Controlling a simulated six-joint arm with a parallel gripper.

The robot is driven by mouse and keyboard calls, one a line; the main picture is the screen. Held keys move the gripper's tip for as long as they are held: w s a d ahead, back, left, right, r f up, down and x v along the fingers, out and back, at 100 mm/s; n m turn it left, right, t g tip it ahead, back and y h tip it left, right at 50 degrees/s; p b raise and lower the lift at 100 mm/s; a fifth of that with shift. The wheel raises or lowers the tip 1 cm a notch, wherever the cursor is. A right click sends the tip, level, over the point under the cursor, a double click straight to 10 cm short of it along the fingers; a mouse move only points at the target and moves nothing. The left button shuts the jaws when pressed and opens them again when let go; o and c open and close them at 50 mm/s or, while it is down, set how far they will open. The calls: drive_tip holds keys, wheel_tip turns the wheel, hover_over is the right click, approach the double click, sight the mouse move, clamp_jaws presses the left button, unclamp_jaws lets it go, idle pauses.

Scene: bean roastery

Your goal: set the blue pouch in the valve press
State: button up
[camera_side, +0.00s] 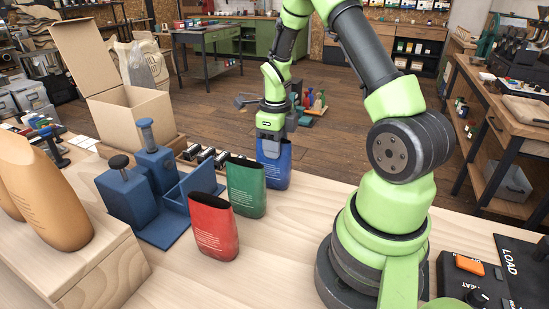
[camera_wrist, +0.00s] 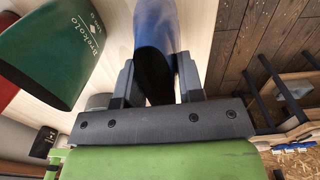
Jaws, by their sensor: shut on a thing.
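The blue pouch (camera_side: 274,166) stands upright at the far edge of the wooden table, behind the green pouch. My gripper (camera_side: 270,138) comes down from above and is shut on the blue pouch near its top. In the wrist view the blue pouch (camera_wrist: 158,45) shows between my two fingers (camera_wrist: 158,85). Whether its base touches the table is hard to tell. The valve press (camera_side: 148,195) is the blue block with round-knobbed posts and a flat base, left of the pouches. No pouch shows in it.
The green pouch (camera_side: 246,187) and the red pouch (camera_side: 213,227) stand open-topped between the press and the blue pouch. An open cardboard box (camera_side: 130,120) is behind the press. A wooden stand (camera_side: 85,265) with tan bags is at left. A control panel (camera_side: 470,275) is at right.

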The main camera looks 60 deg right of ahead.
wheel_tip(320, 180, up, 15)
drive_tip(key=w+a+n+t, duration=0.1)
drive_tip(key=w+a+n, duration=1.25)
drive_tip(key=n, duration=0.35)
wheel_tip(320, 180, down, 13)
drive_tip(key=w, duration=0.1)
drive_tip(key=shift+d+f+n, duration=0.15)
drive_tip(key=shift+f+n, duration=0.05)
drive_tip(key=shift+n, duration=0.1)
drive_tip(key=o, duration=1.5)
